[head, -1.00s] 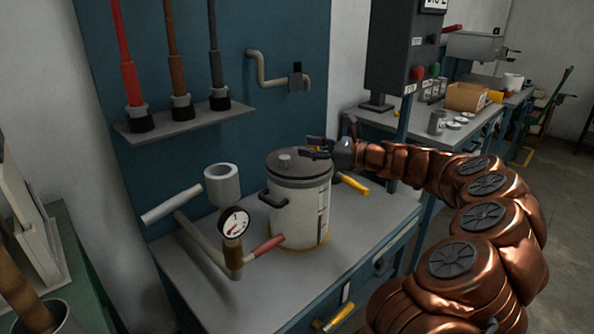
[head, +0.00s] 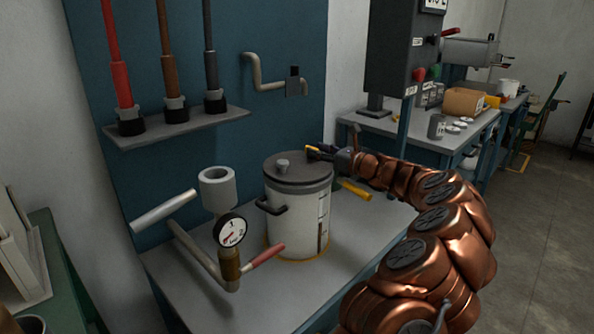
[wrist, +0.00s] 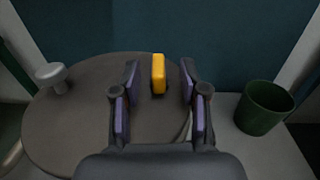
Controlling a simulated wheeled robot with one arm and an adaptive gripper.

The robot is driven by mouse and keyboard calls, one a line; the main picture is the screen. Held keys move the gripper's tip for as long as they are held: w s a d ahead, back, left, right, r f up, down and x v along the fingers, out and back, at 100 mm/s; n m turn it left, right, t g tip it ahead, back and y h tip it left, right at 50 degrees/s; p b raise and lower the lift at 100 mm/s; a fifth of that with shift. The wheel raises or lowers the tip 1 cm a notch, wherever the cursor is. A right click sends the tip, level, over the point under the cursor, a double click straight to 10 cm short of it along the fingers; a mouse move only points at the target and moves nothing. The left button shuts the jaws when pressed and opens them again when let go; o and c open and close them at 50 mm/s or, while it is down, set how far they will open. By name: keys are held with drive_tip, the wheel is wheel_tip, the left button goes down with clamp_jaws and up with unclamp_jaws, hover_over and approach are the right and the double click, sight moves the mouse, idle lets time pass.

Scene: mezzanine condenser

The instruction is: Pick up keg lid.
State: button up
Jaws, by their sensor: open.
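The keg lid (head: 297,175) is a dark grey disc lying flat on a white keg (head: 290,222), with a pale knob (head: 283,164) on top. In the wrist view the lid (wrist: 85,120) fills the left and middle, with the knob (wrist: 52,75) at left. A yellow upright tab (wrist: 158,70) stands near the lid's edge. My gripper (wrist: 158,82) is open over the lid, its two fingers on either side of the tab with gaps. In the head view my gripper (head: 322,153) reaches in from the right at lid height.
A pressure gauge (head: 231,230) on pipes with a red handle (head: 262,256) stands left of the keg. A yellow handle (head: 355,189) lies right of it. A green cup (wrist: 265,108) stands right of the lid. A blue panel (head: 200,60) rises behind.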

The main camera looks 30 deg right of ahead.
drive_tip(key=shift+w+a, duration=0.2)
drive_tip(key=shift+w, duration=0.2)
clamp_jaws()
